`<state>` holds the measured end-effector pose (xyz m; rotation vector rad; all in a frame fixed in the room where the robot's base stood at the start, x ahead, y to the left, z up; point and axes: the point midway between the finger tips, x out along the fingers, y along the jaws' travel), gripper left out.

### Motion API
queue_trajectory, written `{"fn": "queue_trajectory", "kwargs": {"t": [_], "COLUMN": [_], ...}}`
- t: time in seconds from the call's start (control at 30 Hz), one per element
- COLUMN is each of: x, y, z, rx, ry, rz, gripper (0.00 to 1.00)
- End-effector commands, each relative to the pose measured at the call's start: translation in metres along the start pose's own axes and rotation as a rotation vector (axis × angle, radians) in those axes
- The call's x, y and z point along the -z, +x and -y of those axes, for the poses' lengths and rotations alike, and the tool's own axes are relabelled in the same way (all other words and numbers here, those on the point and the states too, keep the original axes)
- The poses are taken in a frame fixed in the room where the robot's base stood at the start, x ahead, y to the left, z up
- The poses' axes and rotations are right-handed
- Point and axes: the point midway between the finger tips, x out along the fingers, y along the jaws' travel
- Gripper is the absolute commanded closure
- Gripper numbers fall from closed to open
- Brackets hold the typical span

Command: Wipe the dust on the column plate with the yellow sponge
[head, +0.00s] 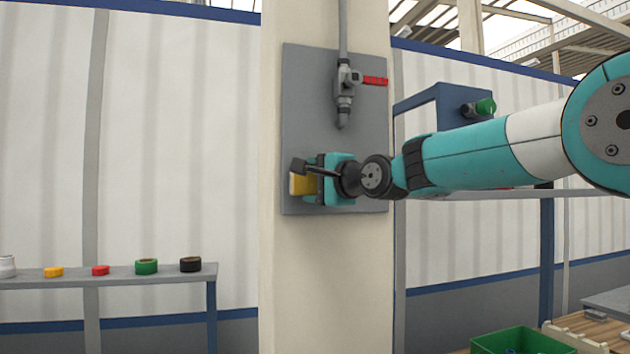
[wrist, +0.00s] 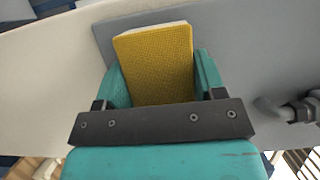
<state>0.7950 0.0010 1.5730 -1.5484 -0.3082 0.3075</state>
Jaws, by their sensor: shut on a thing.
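The yellow sponge (wrist: 158,62) is between the two fingers of my gripper (wrist: 160,85) in the wrist view, and the gripper is shut on it. In the head view the sponge (head: 303,184) shows at the left end of my gripper (head: 318,182), in front of the lower left part of the grey column plate (head: 313,120). The plate also shows behind the sponge in the wrist view (wrist: 235,50). I cannot tell whether the sponge touches the plate. No dust is clearly visible on the plate; my gripper hides part of its lower area.
A pipe with a red-handled valve (head: 347,85) runs down the upper plate. A shelf (head: 120,278) at the left holds several small items. A blue frame with a green knob (head: 485,106) stands behind my arm. A green crate (head: 520,341) is at the lower right.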

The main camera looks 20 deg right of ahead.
Motion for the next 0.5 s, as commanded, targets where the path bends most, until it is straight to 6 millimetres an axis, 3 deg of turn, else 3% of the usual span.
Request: {"fn": "queue_trajectory", "kwargs": {"t": [0.5], "x": [0.0039], "y": [0.0099], "z": [0.0009], "rx": [0.001], "ry": [0.0], "rz": [0.0], "gripper": [0.56]}}
